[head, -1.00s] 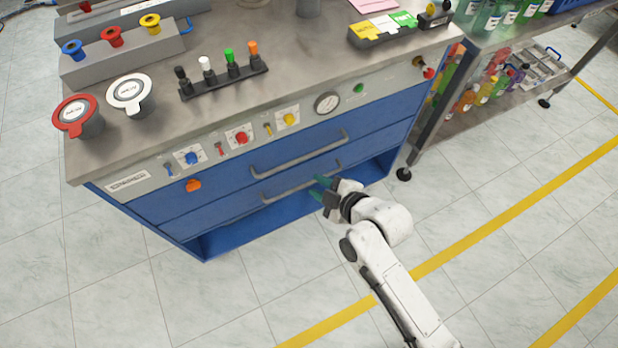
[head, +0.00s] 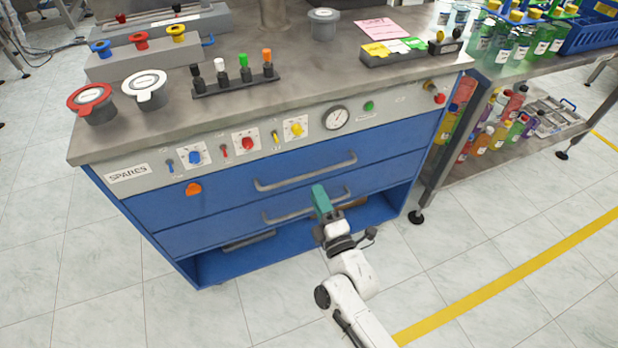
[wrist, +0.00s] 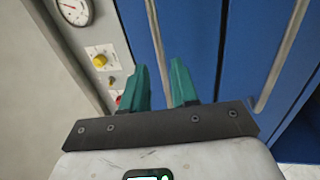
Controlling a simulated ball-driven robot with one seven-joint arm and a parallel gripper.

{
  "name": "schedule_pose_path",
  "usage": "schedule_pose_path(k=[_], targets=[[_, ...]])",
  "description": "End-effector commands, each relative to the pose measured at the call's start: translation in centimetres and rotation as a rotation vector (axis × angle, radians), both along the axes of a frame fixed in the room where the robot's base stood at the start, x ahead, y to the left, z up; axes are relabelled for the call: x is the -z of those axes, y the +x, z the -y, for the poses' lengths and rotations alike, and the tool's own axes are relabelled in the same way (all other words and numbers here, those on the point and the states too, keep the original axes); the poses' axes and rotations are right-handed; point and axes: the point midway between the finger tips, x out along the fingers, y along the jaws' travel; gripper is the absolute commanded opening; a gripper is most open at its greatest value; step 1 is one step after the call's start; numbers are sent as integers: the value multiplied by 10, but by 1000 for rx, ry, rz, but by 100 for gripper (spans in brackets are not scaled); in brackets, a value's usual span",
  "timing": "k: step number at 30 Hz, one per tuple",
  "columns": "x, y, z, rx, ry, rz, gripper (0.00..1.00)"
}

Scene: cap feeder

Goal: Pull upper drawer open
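The upper drawer (head: 225,200) is a blue front below the control panel, and it looks shut. Its grey bar handle (head: 305,173) runs along the front. The handle also shows in the wrist view (wrist: 155,35), running upright in the picture, in line with the gap between my fingers. My gripper (head: 320,188) has teal fingers and points at the cabinet just below the upper handle in the head view. In the wrist view my gripper (wrist: 160,65) is open, fingers apart and empty. I cannot tell how far the handle is beyond the fingertips.
The lower drawer's handle (head: 290,211) sits just below, partly behind my gripper; it also shows in the wrist view (wrist: 283,55). An open shelf is below. A bottle rack (head: 490,170) stands right. The floor in front is clear.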

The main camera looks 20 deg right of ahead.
Motion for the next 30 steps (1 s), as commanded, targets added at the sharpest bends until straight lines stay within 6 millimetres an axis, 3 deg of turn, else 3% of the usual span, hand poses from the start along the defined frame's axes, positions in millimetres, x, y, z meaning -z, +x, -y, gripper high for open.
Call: schedule_pose_path(k=[6,12,24,30], targets=[[-6,40,0,0,2,2,29],[-11,62,0,0,2,0,29],[-13,69,0,-2,1,-2,29],[-13,68,0,-2,1,-2,10]])
